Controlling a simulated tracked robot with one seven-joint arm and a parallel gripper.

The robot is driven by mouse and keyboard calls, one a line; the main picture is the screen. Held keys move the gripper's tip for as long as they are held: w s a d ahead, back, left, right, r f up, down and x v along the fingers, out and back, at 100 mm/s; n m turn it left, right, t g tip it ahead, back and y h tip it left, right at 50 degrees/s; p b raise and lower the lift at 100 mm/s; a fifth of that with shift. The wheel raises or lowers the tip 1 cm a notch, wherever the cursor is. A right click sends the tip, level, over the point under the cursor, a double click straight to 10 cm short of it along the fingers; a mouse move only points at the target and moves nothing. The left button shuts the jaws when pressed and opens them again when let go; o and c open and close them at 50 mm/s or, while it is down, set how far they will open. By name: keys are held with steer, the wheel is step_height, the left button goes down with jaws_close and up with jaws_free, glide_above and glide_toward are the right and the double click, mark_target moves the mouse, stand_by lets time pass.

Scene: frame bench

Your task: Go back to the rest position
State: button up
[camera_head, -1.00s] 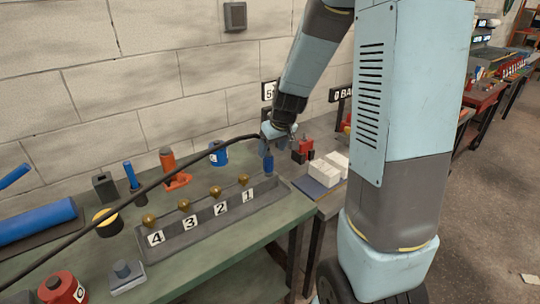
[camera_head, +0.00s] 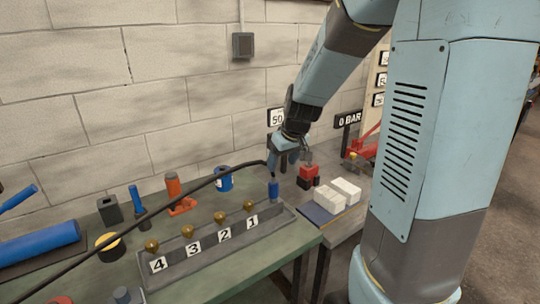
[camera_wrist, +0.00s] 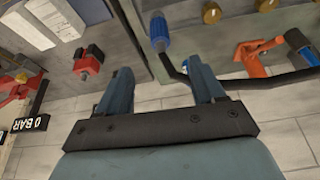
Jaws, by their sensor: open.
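My gripper (camera_head: 290,158) hangs above the back right end of the green bench in the head view, close to a blue-handled piece (camera_head: 273,189). In the wrist view my gripper (camera_wrist: 160,85) has its two fingers spread apart with nothing between them. The blue handle (camera_wrist: 160,33) lies beyond the fingertips there, apart from them. A black cable (camera_head: 180,193) arches across the bench and passes near my gripper.
The green bench (camera_head: 245,274) also holds a blue cylinder (camera_head: 38,244), an orange tool (camera_head: 178,195) and a blue mug (camera_head: 224,179). On the grey table to the right are a red-black block (camera_head: 307,176) and white blocks (camera_head: 335,194). A 0 BAR sign (camera_head: 348,120) stands behind.

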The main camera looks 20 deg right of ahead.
steer(key=s+r+m, duration=0.1)
steer(key=s+r, duration=0.3)
steer(key=s, duration=0.3)
steer(key=s+r+m+t, duration=0.1)
steer(key=s+r, duration=0.3)
steer(key=s, duration=0.4)
steer(key=s+a+r+h, duration=0.1)
steer(key=s+r, duration=0.4)
steer(key=s, duration=0.3)
steer(key=shift+s+m, duration=0.25)
steer(key=shift+m, duration=0.15)
steer(key=shift+a, duration=0.1)
